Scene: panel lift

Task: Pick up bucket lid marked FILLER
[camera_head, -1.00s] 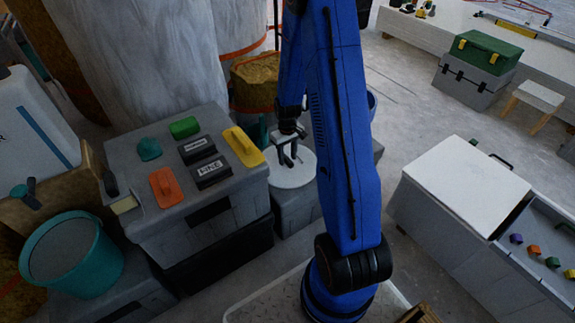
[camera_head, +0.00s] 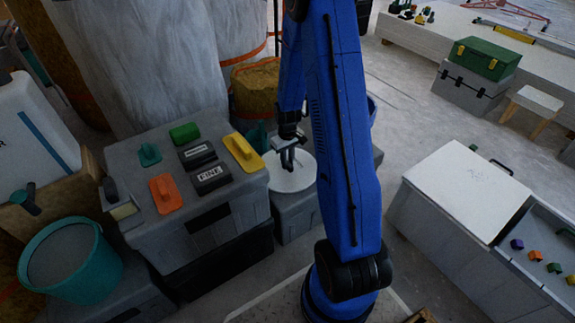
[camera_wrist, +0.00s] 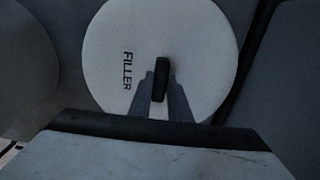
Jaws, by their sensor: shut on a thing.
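The bucket lid (camera_wrist: 205,50) is a white disc marked FILLER, with a dark upright handle (camera_wrist: 162,78) at its middle. In the head view the lid (camera_head: 295,177) lies flat on a grey box, partly hidden by my arm. My gripper (camera_wrist: 161,90) is shut on the handle, one finger on each side. In the head view my gripper (camera_head: 288,160) reaches down to the lid from above. I cannot tell whether the lid touches what is below it.
A grey toolbox (camera_head: 235,203) to the left carries several coloured floats and blocks. A teal bucket (camera_head: 72,262) stands at the lower left. A white-topped cabinet (camera_head: 460,190) is on the right. Open floor (camera_head: 415,95) lies beyond my arm.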

